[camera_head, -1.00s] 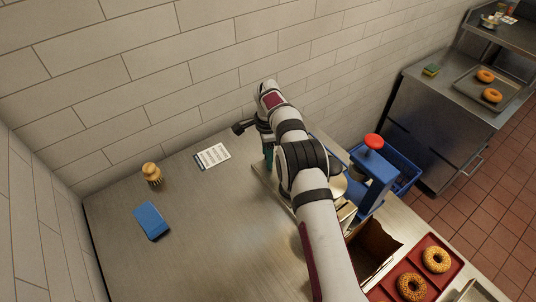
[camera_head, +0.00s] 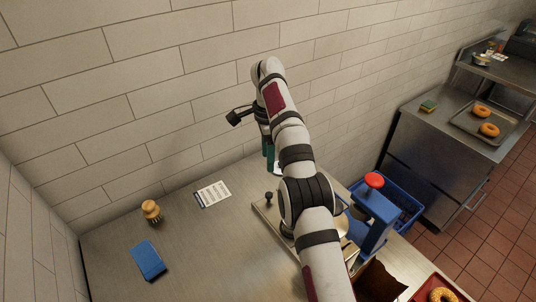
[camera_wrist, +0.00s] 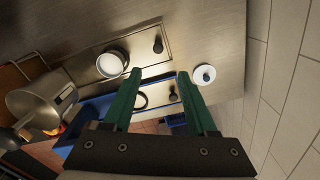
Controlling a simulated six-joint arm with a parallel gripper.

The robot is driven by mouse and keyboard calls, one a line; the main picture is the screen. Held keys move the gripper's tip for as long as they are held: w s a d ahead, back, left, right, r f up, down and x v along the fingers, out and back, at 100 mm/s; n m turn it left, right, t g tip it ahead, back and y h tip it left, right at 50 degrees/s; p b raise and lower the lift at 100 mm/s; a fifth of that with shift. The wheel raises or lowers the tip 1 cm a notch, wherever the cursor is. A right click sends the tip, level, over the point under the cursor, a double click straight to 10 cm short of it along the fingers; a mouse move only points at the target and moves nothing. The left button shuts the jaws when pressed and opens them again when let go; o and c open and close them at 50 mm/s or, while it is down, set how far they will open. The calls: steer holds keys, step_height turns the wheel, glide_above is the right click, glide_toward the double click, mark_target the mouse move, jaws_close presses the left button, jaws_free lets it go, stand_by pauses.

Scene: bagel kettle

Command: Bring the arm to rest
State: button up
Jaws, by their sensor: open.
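My gripper (camera_head: 268,158) hangs above the back part of the steel counter (camera_head: 205,255), near the tiled wall, with its teal fingers pointing down. In the wrist view, the two green fingers (camera_wrist: 159,75) are apart with nothing held between them. My arm reaches from the bottom of the head view up toward the wall and hides part of the counter.
A blue press with a red knob (camera_head: 374,180) and a blue crate (camera_head: 405,195) stand right of my arm. A card (camera_head: 213,194), a brush (camera_head: 151,210) and a blue block (camera_head: 148,260) lie left. A metal pot (camera_wrist: 40,103) shows in the wrist view.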

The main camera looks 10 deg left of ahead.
stand_by(0.4)
steer(key=s+d+r+n, duration=0.4)
steer(key=s+d+r, duration=0.8)
steer(key=s, duration=0.3)
steer(key=s+d+f+n+y, duration=0.1)
steer(key=s+f, duration=0.3)
steer(key=s, duration=0.8)
steer(key=s+d+f+n, duration=0.2)
steer(key=s+d+f, duration=0.1)
steer(key=s, duration=1)
steer(key=shift+d+f+n+y, duration=0.2)
steer(key=shift+f+n+y, duration=0.2)
steer(key=shift+f, duration=0.1)
